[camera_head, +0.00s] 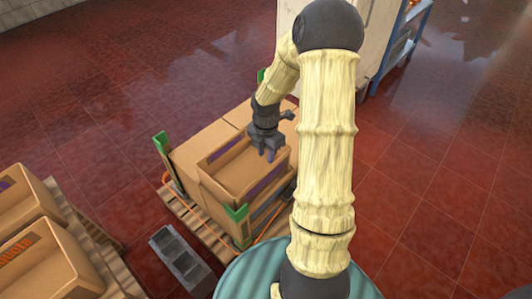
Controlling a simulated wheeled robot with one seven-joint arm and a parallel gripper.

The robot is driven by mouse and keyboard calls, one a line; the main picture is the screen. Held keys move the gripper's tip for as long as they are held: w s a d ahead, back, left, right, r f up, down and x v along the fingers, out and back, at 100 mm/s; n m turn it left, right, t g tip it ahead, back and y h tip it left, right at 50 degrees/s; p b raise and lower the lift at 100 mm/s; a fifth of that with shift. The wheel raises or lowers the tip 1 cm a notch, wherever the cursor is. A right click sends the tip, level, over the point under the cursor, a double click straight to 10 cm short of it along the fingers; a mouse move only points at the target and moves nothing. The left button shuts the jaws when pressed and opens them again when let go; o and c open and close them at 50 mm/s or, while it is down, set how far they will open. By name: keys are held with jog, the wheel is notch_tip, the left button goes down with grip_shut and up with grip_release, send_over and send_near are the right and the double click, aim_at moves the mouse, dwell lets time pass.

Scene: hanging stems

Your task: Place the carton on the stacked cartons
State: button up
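A brown open-topped carton (230,157) with purple patches sits on top of the stacked cartons (200,146), toward their front right. The stack stands on a wooden pallet (206,232) with green corner pieces. My gripper (267,157) is dark grey and points down at the carton's right part, over its opening or near its far rim. Its fingertips are small in this view. I cannot tell whether they touch the carton or how far apart they are. My arm hides part of the stack's right side.
More open cartons (45,262) stand on another pallet (103,250) at the lower left. A grey block with hollows (180,260) lies on the floor between the pallets. A pale cabinet and a blue rack (408,45) stand behind. The red tiled floor is clear at right.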

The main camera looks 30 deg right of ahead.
jog(key=s+a+r+m+t, duration=0.2)
jog(key=s+a+r+m, duration=1)
jog(key=m, duration=1)
jog(key=shift+t, duration=0.3)
jog(key=shift+w+a, duration=0.1)
